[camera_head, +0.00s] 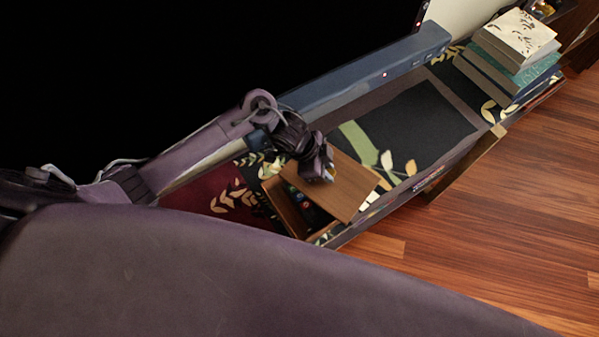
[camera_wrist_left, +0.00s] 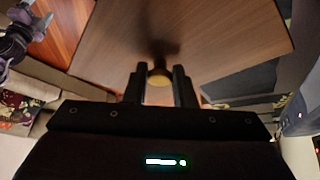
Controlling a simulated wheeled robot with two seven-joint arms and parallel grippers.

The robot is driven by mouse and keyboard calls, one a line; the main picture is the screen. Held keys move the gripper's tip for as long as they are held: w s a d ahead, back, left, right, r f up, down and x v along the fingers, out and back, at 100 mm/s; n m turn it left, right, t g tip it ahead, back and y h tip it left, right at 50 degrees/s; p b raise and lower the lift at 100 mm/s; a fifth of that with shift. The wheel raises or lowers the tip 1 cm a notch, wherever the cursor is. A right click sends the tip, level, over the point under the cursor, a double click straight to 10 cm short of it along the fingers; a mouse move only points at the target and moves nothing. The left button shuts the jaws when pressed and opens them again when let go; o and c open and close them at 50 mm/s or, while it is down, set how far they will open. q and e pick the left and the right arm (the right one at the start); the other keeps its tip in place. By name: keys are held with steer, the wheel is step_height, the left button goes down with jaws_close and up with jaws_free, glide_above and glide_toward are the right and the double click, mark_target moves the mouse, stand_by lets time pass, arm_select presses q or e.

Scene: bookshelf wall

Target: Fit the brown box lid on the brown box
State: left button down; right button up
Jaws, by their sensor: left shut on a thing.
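The brown box lid (camera_head: 350,192) is a flat wooden panel. It overlaps the right part of the brown box (camera_head: 279,202) in the head view, offset and turned against it. The open left part of the box shows dark inside with small coloured things. My left gripper (camera_head: 322,170) is above the lid. Whether the lid touches the box rim I cannot tell.
The box stands on a low, dark, patterned surface (camera_head: 415,120) with leaf designs and a raised rim. A stack of books (camera_head: 513,55) lies at its far right end. A blue-grey beam (camera_head: 375,80) runs along behind. Wooden floor (camera_head: 500,205) lies open to the right.

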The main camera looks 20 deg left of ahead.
mark_target(301, 183)
arm_select(q)
steer(key=s+a+m, duration=0.1)
steer(key=a, duration=0.1)
steer(key=s+a+f+m+g+p, duration=0.1)
steer(key=s+a+m+p, duration=0.1)
steer(key=a, duration=0.1)
steer(key=shift+s+a+f+g, duration=0.15)
steer(key=shift+s+a+g, duration=0.15)
steer(key=shift+a+g, duration=0.1)
steer(key=shift+s+a, duration=0.15)
steer(key=shift+s, duration=0.05)
steer(key=shift+f, duration=0.1)
arm_select(e)
step_height(301, 183, up, 3)
steer(key=shift+r, duration=0.15)
arm_select(q)
steer(key=shift+f, duration=0.15)
step_height(301, 183, down, 6)
steer(key=b, duration=0.4)
steer(key=shift+r, duration=0.2)
arm_select(e)
step_height(301, 183, down, 4)
steer(key=shift+f, duration=0.25)
steer(key=shift+r, duration=0.3)
